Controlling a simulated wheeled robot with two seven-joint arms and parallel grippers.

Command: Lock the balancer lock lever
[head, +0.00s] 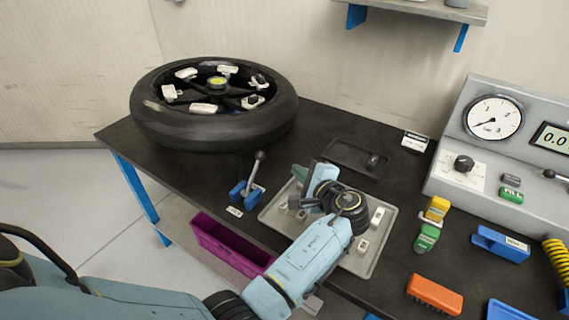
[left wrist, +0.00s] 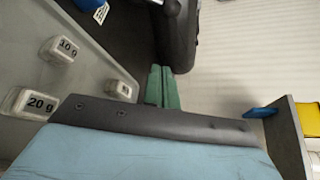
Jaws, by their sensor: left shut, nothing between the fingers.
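The lock lever (head: 255,168) is a grey rod with a round knob on a blue base (head: 246,194) near the table's front edge. It leans slightly right of upright in the head view. Part of the blue base (left wrist: 90,4) shows at the top of the left wrist view. My left gripper (head: 299,173) is over the grey weight tray, right of the lever and apart from it. Its green fingertips (left wrist: 162,88) are together and empty in the left wrist view. My right gripper is out of view.
A wheel with a black tyre (head: 215,135) lies at the back left. The grey tray (head: 375,255) holds small weights, including a 20 g block (left wrist: 38,103). A dark shallow tray (head: 345,158) lies behind. A gauge panel (head: 480,150) stands right. A purple bin (head: 225,247) is below the edge.

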